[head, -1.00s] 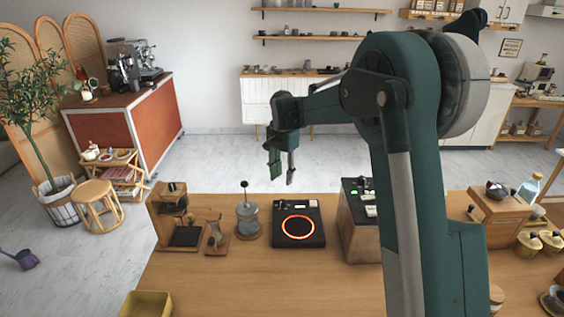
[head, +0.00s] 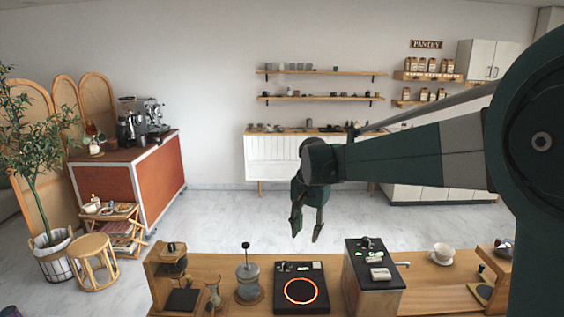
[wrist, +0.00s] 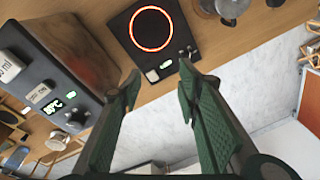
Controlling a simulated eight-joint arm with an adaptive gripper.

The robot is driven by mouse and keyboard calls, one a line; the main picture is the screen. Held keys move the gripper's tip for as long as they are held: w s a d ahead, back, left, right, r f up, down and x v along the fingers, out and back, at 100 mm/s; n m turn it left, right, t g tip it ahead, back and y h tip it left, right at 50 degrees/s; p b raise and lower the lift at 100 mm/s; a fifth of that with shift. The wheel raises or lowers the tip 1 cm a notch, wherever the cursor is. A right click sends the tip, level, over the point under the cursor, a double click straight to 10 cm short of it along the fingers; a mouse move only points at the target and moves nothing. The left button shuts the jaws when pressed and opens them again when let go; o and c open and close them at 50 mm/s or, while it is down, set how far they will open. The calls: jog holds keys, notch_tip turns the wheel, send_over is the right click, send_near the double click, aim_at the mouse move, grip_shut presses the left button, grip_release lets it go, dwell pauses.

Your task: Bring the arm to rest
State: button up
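My gripper (head: 308,226) hangs beyond the far edge of the wooden counter in the head view, pointing down, its fingers apart and nothing between them. In the wrist view my gripper (wrist: 160,85) also shows two green fingers spread wide with only counter edge and floor between them. My arm reaches in from the right side of the head view, with the forearm roughly level. The gripper is apart from everything on the counter.
A black hot plate with a glowing orange ring (head: 301,291) sits below the gripper in the picture. Left of it stand a French press (head: 248,281) and a wooden stand (head: 165,273). Right of it are a box-shaped machine (head: 373,275) and a white cup (head: 442,253).

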jog(key=s+d+r+n+t, duration=0.1)
jog(key=s+d, duration=0.3)
jog(key=s, duration=0.5)
jog(key=s+d+r+n+t, duration=0.1)
jog(key=s+d+r+n, duration=0.15)
jog(key=s, duration=0.65)
jog(key=s+d+n+t, duration=0.15)
jog(key=s+d, duration=0.35)
jog(key=s, duration=0.5)
jog(key=s+d+f+n+t, duration=0.1)
jog(key=s+f, duration=0.4)
jog(key=s, duration=0.5)
jog(key=shift+d+t, duration=0.45)
jog(key=shift+d, duration=0.2)
jog(key=shift+s, duration=0.1)
